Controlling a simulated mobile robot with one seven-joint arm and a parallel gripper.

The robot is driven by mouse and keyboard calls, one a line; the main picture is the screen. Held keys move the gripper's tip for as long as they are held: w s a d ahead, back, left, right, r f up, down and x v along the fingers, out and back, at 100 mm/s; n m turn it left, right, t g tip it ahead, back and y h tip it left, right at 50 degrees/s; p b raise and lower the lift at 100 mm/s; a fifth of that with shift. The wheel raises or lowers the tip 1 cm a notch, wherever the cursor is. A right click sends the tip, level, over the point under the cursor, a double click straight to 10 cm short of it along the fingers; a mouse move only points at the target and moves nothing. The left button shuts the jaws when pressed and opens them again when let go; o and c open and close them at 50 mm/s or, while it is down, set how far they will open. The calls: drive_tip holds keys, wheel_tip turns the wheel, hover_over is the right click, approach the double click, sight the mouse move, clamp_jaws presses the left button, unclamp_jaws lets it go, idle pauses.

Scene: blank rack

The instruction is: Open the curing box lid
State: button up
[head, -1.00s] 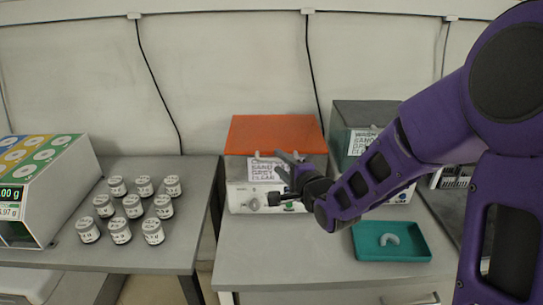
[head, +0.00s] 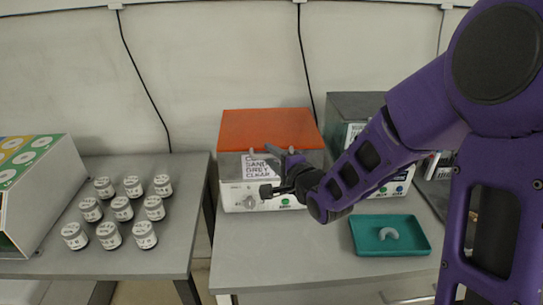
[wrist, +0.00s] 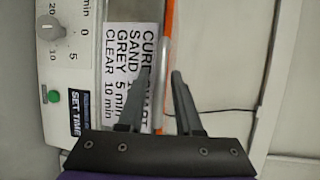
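The curing box (head: 233,196) stands on the bench against the wall, a light grey body with a dial and a green button. Its orange lid (head: 268,128) is down on top. My gripper (head: 270,172) is in front of the box's front face, close to the label. In the wrist view my gripper (wrist: 162,75) has its two fingers apart with a gap between them. The lid's orange edge (wrist: 168,50) runs through this gap, next to the white cure chart label (wrist: 125,45). I cannot tell whether a finger touches the lid.
A grey box (head: 352,105) stands to the right, partly behind my arm. A teal tray (head: 425,235) with a small pale arch-shaped piece (head: 388,233) lies in front of it. Several lidded jars (head: 122,208) stand on the left bench. The bench front is clear.

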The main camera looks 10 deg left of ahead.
clamp_jaws()
idle(1.2)
